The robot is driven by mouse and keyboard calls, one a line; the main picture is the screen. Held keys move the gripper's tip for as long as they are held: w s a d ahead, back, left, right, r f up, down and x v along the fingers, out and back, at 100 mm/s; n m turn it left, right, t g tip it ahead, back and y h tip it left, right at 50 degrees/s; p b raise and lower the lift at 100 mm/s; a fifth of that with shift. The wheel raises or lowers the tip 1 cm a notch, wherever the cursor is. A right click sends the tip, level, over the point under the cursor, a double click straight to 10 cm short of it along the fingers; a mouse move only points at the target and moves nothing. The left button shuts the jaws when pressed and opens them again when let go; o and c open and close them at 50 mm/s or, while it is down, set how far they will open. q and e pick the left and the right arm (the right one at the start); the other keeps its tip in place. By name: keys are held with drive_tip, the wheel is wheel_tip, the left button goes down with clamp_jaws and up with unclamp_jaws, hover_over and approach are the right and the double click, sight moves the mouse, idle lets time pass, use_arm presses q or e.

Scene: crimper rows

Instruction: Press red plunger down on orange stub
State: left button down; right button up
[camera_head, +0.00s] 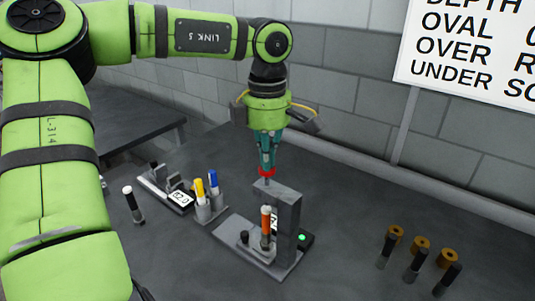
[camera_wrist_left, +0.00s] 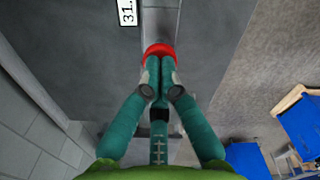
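The red plunger (camera_head: 267,172) sits on top of a grey press (camera_head: 288,210), its shaft running into the top arm. The orange stub (camera_head: 266,222), with a pale top, stands upright in the press below that arm. My left gripper (camera_head: 267,163) points down with its fingers together, right at the top of the plunger. In the left wrist view the shut fingertips (camera_wrist_left: 160,62) meet the red plunger (camera_wrist_left: 160,48) and partly cover it; whether they press on it I cannot tell. The gap between press arm and stub is hard to judge. My right gripper is not in view.
A holder (camera_head: 210,212) with yellow and blue markers and a device with a display (camera_head: 180,199) stand left of the press. A dark white-topped stick (camera_head: 133,205) stands farther left. Several brown-and-black pieces (camera_head: 420,243) stand right. A wall sign (camera_head: 470,50) is behind.

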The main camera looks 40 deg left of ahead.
use_arm(q)
wheel_tip(320, 180, up, 8)
drive_tip(key=p, duration=0.5)
drive_tip(key=shift+f+p, duration=0.15)
drive_tip(key=shift+p, duration=0.15)
idle(0.3)
